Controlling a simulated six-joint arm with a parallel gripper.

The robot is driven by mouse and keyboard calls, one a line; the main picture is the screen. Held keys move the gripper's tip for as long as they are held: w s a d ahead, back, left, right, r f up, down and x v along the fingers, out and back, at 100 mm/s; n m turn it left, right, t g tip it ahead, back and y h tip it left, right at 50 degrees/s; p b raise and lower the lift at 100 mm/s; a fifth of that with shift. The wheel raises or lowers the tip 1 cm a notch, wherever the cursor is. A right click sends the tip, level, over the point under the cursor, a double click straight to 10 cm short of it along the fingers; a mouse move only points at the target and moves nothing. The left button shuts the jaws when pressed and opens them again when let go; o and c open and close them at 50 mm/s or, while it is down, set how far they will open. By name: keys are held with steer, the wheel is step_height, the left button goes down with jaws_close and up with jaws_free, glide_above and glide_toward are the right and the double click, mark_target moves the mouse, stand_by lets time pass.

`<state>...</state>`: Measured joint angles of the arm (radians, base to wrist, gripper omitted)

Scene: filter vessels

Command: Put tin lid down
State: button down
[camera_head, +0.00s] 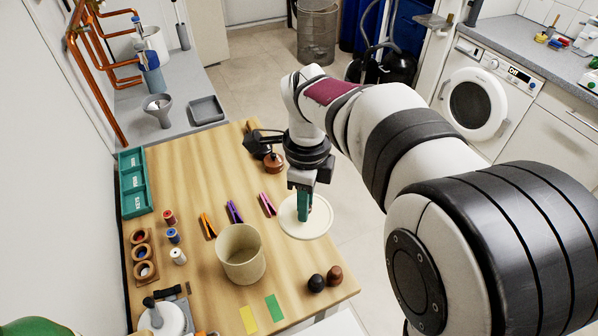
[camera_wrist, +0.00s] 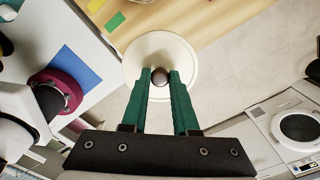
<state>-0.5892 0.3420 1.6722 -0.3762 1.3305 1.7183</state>
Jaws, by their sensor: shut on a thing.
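The tin lid is a round cream disc (camera_head: 306,217) at the right edge of the wooden table in the head view. In the wrist view the lid (camera_wrist: 150,52) lies beyond my fingertips, with a dark round knob (camera_wrist: 160,76) at its middle. My gripper (camera_head: 303,213) has green fingers pointing down, shut on the knob; in the wrist view the fingertips (camera_wrist: 160,78) sit on either side of it. The open cream tin (camera_head: 240,255) stands upright to the left of the lid. I cannot tell whether the lid touches the table.
Orange, purple and pink clothes pegs (camera_head: 234,212) lie behind the tin. Two dark round knobs (camera_head: 326,278) sit near the front right corner. Yellow and green cards (camera_head: 274,307) lie in front. Thread spools (camera_head: 173,237) and a green tray (camera_head: 134,183) are at the left.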

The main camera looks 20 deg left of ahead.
steer(key=w+d+f, duration=0.4)
steer(key=d+f, duration=0.4)
steer(key=d, duration=0.1)
steer(key=shift+m, duration=0.4)
steer(key=a+f, duration=0.2)
steer(key=a, duration=0.1)
steer(key=a+f, duration=0.3)
steer(key=a, duration=0.1)
steer(key=a+f, duration=0.2)
steer(key=a, duration=0.1)
steer(key=shift+w+a+f, duration=0.15)
steer(key=shift+a+f, duration=0.1)
steer(key=shift+f, duration=0.15)
steer(key=f, duration=0.4)
steer(key=shift+a, duration=0.2)
steer(key=shift+f, duration=0.15)
steer(key=c, duration=0.7)
jaws_free()
